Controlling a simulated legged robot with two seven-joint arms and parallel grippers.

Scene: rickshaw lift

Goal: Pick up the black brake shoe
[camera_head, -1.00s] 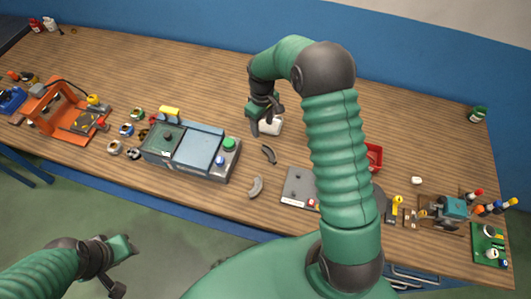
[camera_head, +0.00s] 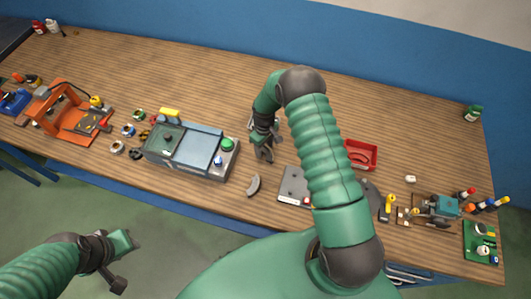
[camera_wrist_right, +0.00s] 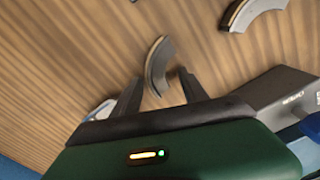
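The black brake shoe (camera_wrist_right: 157,66) is a dark curved piece lying on the wooden bench. In the right wrist view it shows between the two fingers of my right gripper (camera_wrist_right: 160,88), which are apart on either side of it. In the head view my right gripper (camera_head: 264,155) points down over that spot and hides the shoe. I cannot tell whether the fingers touch it. A second, greyer curved shoe (camera_head: 254,185) lies nearer the bench's front edge and also shows in the right wrist view (camera_wrist_right: 252,10). My left gripper (camera_head: 119,263) hangs off the bench at lower left; its opening is unclear.
A grey machine box with a green button (camera_head: 228,145) stands left of my right gripper. A grey plate (camera_head: 294,185) lies to the right. A red tray (camera_head: 362,154) is beyond my right arm. The back of the bench is clear.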

